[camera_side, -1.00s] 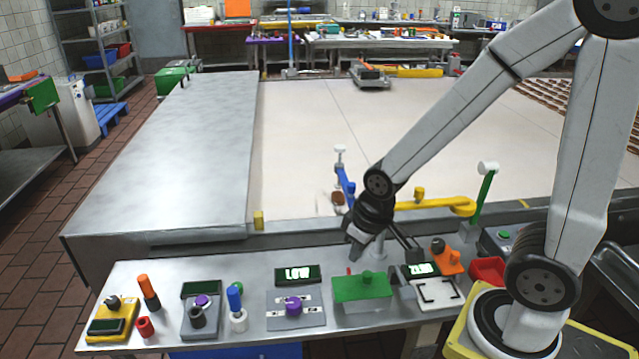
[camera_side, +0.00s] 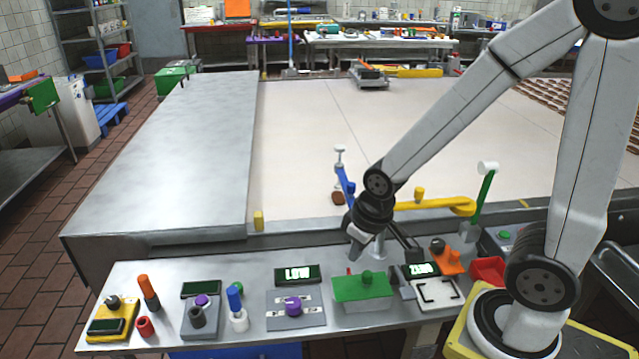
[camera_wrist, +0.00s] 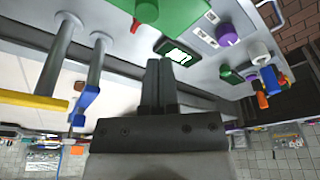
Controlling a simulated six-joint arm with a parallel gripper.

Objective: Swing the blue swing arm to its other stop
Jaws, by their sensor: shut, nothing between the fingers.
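The blue swing arm (camera_side: 346,181) reaches over the near edge of the pale belt, with a white-capped upright (camera_side: 340,151) at its far end. In the wrist view the blue arm (camera_wrist: 87,102) shows left of my fingers, at the end of a grey post (camera_wrist: 97,62). My gripper (camera_side: 357,250) is shut and empty, pointing down above the back of the workbench. In the wrist view its fingers (camera_wrist: 159,75) are together and apart from the blue arm. My gripper and wrist hide the near end of the blue arm in the side view.
A yellow arm (camera_side: 440,204) lies over the belt to the right, beside a green lever (camera_side: 484,190). A green box (camera_side: 362,290), a LOW display (camera_side: 297,274) and a purple knob (camera_side: 293,307) crowd the workbench. The steel surface (camera_side: 170,150) at left is bare.

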